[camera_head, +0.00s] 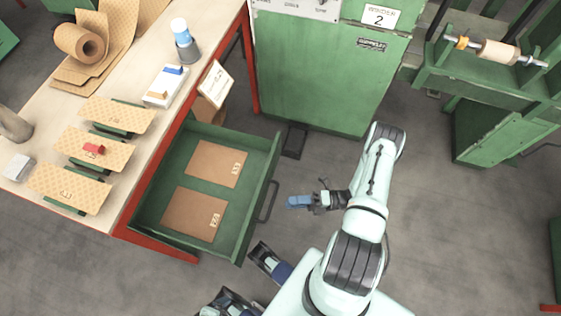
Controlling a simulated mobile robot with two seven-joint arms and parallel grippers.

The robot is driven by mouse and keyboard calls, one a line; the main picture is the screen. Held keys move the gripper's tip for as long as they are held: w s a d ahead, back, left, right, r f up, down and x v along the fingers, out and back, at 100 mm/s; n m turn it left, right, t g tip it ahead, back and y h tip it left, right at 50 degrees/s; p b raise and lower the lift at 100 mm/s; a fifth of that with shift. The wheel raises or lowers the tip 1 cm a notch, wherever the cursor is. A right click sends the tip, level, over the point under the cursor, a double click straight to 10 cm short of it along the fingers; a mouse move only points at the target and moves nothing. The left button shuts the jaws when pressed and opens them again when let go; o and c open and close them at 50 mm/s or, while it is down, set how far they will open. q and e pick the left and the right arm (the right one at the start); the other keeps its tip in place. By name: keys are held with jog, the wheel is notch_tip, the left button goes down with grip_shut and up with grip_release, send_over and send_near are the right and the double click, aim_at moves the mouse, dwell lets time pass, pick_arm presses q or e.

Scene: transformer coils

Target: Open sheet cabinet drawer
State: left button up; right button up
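The green sheet drawer (160,214) is pulled out from under the workbench, at the left of centre in the head view. Two brown sheets, an upper one (214,163) and a lower one (193,213), lie flat in it. Its dark bar handle (269,201) is on the right-hand front face. My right gripper (294,201) points left towards the handle, with a small gap between them in the picture. Its blue fingertips look close together, but I cannot tell whether they are open or shut. My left gripper does not show clearly.
A green cabinet (325,85) stands behind the drawer. A green stand (500,80) carries a spool at the right. Grey floor (470,240) is clear at the right.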

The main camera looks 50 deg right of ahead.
jog(key=v, duration=0.7)
jog(key=shift+b, duration=0.35)
